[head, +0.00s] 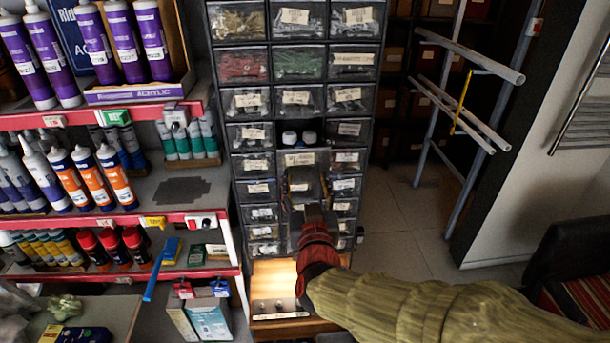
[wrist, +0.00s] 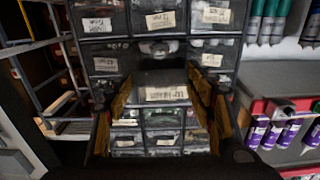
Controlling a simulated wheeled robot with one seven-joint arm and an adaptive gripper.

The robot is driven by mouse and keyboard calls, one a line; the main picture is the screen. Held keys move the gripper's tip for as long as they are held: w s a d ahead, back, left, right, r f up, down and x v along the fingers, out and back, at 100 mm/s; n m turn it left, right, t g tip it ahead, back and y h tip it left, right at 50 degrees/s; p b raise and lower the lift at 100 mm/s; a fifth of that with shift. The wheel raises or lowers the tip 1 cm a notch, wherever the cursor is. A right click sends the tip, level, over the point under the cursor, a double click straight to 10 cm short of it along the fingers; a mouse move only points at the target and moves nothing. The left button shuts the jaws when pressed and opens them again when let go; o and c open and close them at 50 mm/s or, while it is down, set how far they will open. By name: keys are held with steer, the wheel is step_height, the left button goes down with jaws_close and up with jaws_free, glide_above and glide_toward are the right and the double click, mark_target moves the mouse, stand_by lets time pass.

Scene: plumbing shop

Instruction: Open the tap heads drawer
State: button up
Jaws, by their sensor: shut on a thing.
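A black cabinet of small labelled drawers (head: 226,150) stands in the middle of the head view. In its middle column, one drawer is pulled out some way, and two white round tap heads (head: 290,137) show in it from above. A pale label (head: 299,158) shows just below them. My gripper (head: 304,182) is at the front of this column, below that label. In the wrist view, its two fingers (wrist: 166,108) are on either side of a labelled drawer front (wrist: 150,83). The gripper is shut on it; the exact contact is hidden.
Shelves with red edges (head: 110,217) hold tubes and cans on the left. A blue-grey pipe rack (head: 440,115) stands at the right. The floor (head: 395,225) between cabinet and rack is clear. A lit wooden drawer (head: 275,283) is at the cabinet's foot.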

steer(key=o, duration=1.7)
steer(key=s, duration=1.2)
